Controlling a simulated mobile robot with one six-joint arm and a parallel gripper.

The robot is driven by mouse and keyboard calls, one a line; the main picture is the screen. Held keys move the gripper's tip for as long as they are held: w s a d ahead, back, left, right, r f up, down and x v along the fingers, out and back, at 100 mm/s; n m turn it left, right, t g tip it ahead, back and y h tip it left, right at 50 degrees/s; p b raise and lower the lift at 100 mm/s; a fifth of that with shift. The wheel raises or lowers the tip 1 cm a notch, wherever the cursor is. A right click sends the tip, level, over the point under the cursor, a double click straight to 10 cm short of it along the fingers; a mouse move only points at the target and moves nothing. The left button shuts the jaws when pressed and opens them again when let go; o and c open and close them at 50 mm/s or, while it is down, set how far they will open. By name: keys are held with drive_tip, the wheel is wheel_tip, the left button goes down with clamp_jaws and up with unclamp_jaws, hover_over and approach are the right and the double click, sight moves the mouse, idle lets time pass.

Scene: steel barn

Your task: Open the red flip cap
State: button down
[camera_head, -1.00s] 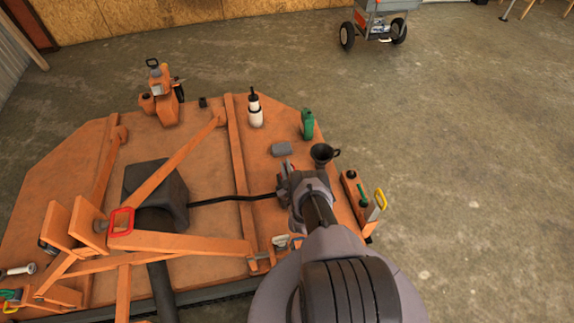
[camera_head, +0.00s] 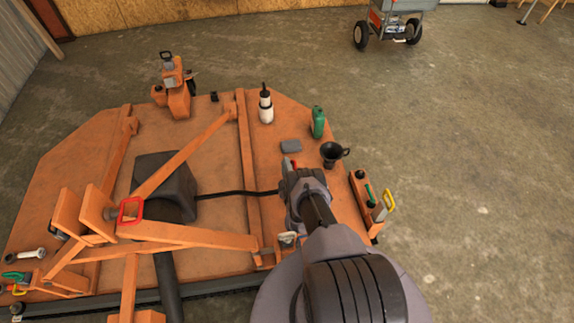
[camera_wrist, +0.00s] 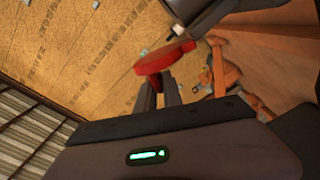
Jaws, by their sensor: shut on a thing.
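The red flip cap (camera_wrist: 165,59) is a flat round disc with a tab toward the right in the wrist view. It lies at the tips of my gripper's two dark fingers (camera_wrist: 161,82), which are shut on it. A dark grey part (camera_wrist: 215,14) comes close to the tab's right end; I cannot tell whether they are joined.
The orange mower deck (camera_head: 215,225) bears a grey block (camera_head: 291,146), a black funnel (camera_head: 333,154), a green bottle (camera_head: 318,121) and a white bottle (camera_head: 266,105). A black cable (camera_head: 235,195) runs toward my gripper.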

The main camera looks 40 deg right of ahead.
drive_tip(key=shift+s+f, duration=0.1)
drive_tip(key=shift+f, duration=0.1)
drive_tip(key=c, duration=1.6)
unclamp_jaws()
drive_tip(key=shift+o, duration=0.4)
drive_tip(key=shift+r, duration=0.1)
drive_tip(key=shift+d, duration=0.1)
